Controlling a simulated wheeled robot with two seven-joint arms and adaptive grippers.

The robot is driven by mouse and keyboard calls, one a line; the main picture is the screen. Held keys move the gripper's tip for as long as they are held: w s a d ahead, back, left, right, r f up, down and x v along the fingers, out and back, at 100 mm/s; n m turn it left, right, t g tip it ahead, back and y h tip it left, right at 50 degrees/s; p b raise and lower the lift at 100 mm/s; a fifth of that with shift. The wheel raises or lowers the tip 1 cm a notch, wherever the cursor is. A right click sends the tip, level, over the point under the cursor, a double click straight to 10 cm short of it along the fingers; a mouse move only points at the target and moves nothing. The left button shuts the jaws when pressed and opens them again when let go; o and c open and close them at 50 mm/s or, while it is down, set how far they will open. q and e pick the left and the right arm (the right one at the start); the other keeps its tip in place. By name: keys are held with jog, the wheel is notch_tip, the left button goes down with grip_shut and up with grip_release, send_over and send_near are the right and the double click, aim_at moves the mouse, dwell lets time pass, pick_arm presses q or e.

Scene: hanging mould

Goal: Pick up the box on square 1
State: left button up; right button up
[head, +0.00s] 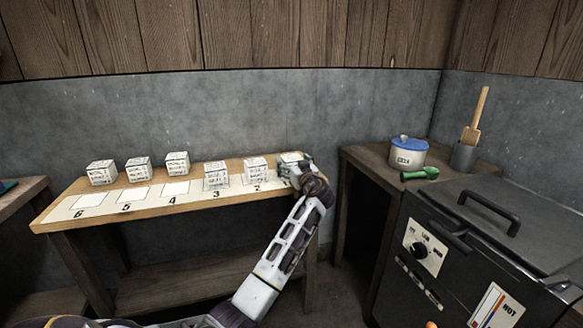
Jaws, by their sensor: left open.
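A small white box (289,158) with dark lettering stands at the right end of the wooden table (150,213), where square 1 lies past square 2. The front of that box and the number of its square are hidden by my left gripper (297,171). My left gripper is open and reaches the box from the front right. I cannot tell whether its fingers are around the box or touching it. My right gripper is not in view.
Similar boxes stand near square 2 (255,168) and square 3 (216,175); several more stand behind squares 4 to 6. At right are a side table with a blue-lidded pot (407,151), a green tool (420,174) and a black heater (475,250).

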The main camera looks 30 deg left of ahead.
aim_at(293, 158)
pick_arm(q)
jog(key=c, duration=1.2)
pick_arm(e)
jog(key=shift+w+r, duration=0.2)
pick_arm(q)
jog(key=shift+r, duration=0.1)
jog(key=shift+r, duration=0.5)
notch_tip(293, 158, up, 9)
jog(key=p, duration=0.3)
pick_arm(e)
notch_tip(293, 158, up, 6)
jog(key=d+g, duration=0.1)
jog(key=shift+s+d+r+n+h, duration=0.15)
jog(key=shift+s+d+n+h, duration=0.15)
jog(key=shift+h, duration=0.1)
